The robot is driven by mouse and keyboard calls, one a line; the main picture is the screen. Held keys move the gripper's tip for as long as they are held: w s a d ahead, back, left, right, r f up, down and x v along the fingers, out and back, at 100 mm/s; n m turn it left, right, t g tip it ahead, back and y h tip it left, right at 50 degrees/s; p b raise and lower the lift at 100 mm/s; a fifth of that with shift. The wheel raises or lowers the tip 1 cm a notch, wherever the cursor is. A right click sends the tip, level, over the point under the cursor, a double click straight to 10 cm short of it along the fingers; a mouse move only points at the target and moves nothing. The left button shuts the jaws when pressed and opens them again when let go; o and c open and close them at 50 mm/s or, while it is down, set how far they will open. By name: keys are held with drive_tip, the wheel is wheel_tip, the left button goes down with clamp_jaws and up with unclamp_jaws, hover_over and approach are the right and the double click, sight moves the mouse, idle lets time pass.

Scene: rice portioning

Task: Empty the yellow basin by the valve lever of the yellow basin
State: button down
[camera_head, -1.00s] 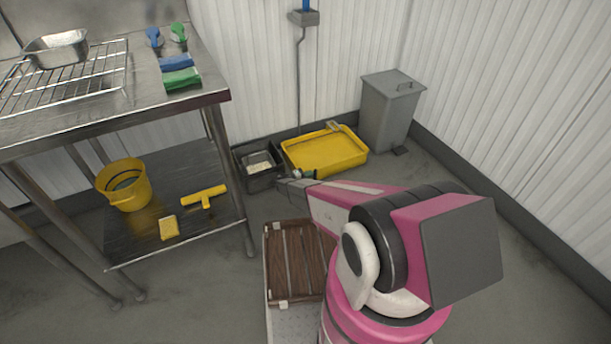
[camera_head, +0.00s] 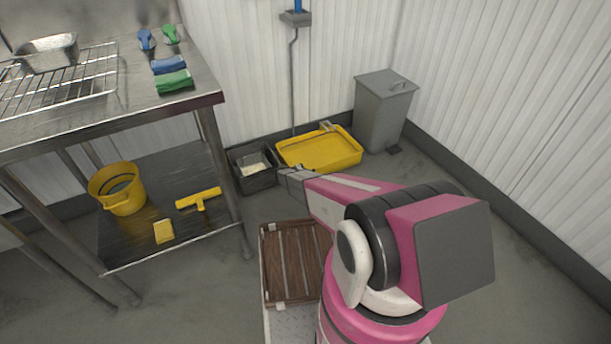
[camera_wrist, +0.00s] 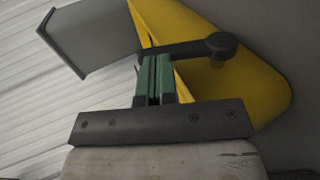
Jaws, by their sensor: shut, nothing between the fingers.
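The yellow basin (camera_head: 325,151) sits low on the floor against the back wall. In the wrist view its yellow side (camera_wrist: 262,85) fills the right part. The valve lever (camera_wrist: 185,48), a dark bar with a round knob at its right end, crosses in front of the basin there. My gripper (camera_wrist: 158,62) has its green fingers together, with nothing between them. Its fingertips are close to the lever bar, just below it in the picture; I cannot tell whether they touch. In the head view my arm reaches to the basin's near side, and the lever is hard to make out.
A dark crate (camera_head: 245,180) with pale contents stands left of the basin. A grey lidded bin (camera_head: 382,115) stands right of it. A steel table (camera_head: 130,110) is at left, with a yellow bucket (camera_head: 125,202) on its lower shelf. Floor at right is clear.

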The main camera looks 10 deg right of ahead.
drive_tip(key=d+y, duration=0.1)
drive_tip(key=d+g+y, duration=0.1)
drive_tip(key=y, duration=0.1)
drive_tip(key=shift+w+d+r+y, duration=0.1)
drive_tip(key=shift+w+d+y, duration=0.1)
drive_tip(key=shift+w+y, duration=0.1)
drive_tip(key=y, duration=0.1)
drive_tip(key=d+g+y, duration=0.1)
drive_tip(key=d+y, duration=0.1)
drive_tip(key=shift+w+f+y, duration=0.3)
drive_tip(key=shift+w+f, duration=0.1)
drive_tip(key=f+y, duration=0.1)
drive_tip(key=d+g+y, duration=0.1)
drive_tip(key=y, duration=0.1)
drive_tip(key=d+f+g+y, duration=0.1)
drive_tip(key=y, duration=0.1)
drive_tip(key=shift+w+d+f, duration=0.25)
drive_tip(key=shift+w+f, duration=0.1)
drive_tip(key=shift+w, duration=0.05)
drive_tip(key=shift+d+f, duration=0.15)
drive_tip(key=shift+f, duration=0.1)
